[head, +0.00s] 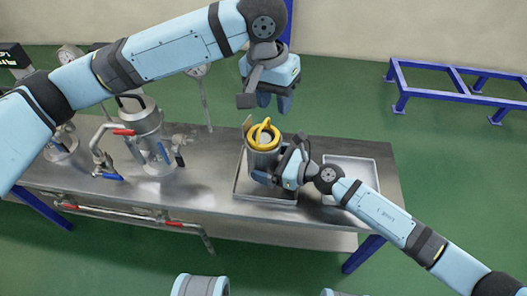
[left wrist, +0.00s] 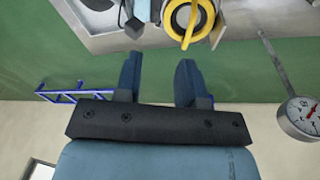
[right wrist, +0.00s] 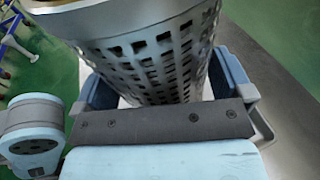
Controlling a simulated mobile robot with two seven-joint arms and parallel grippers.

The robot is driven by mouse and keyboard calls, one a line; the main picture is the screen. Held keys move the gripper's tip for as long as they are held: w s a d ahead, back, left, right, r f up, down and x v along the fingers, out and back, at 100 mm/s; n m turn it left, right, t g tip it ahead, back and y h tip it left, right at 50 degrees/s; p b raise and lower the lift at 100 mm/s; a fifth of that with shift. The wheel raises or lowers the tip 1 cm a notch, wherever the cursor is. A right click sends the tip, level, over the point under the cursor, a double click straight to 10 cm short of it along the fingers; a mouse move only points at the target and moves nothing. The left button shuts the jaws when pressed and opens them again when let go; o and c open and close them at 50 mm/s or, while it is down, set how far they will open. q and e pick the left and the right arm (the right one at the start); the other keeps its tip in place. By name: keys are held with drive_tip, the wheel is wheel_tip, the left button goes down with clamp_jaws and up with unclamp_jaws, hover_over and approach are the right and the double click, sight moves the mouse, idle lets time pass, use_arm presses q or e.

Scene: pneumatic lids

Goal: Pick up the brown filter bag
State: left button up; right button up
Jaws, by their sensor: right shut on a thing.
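A perforated metal basket (head: 262,160) with a yellow ring (head: 266,128) at its top is over a metal tray on the bench. My right gripper (head: 277,173) is shut on the side of the basket, whose slotted wall fills the right wrist view (right wrist: 150,55). My left gripper (head: 274,103) is open and empty, above and behind the basket, apart from it. The yellow ring shows beyond its fingers in the left wrist view (left wrist: 200,20). No brown filter bag shows clearly. A small tan sliver shows behind the basket, and I cannot tell what it is.
The metal tray (head: 265,197) lies under the basket, and a second tray (head: 366,174) lies to its right. A steel housing (head: 143,130) with red and blue valve handles stands at left. A gauge (left wrist: 301,117) is near my left gripper. The front of the bench is clear.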

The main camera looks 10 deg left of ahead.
use_arm(q)
wheel_tip(320, 180, up, 3)
drive_tip(key=w+a+n+y, duration=0.1)
drive_tip(key=w+a, duration=0.1)
drive_tip(key=a, duration=0.1)
hover_over(264, 123)
drive_tip(key=shift+y, duration=0.3)
drive_tip(key=f, duration=0.6)
drive_tip(key=shift+a, duration=0.25)
drive_tip(key=shift+s+d+f, duration=0.1)
drive_tip(key=shift+f, duration=1.4)
drive_tip(key=shift+d+f, duration=0.1)
drive_tip(key=shift+f, duration=1.4)
clamp_jaws()
drive_tip(key=shift+r, duration=0.1)
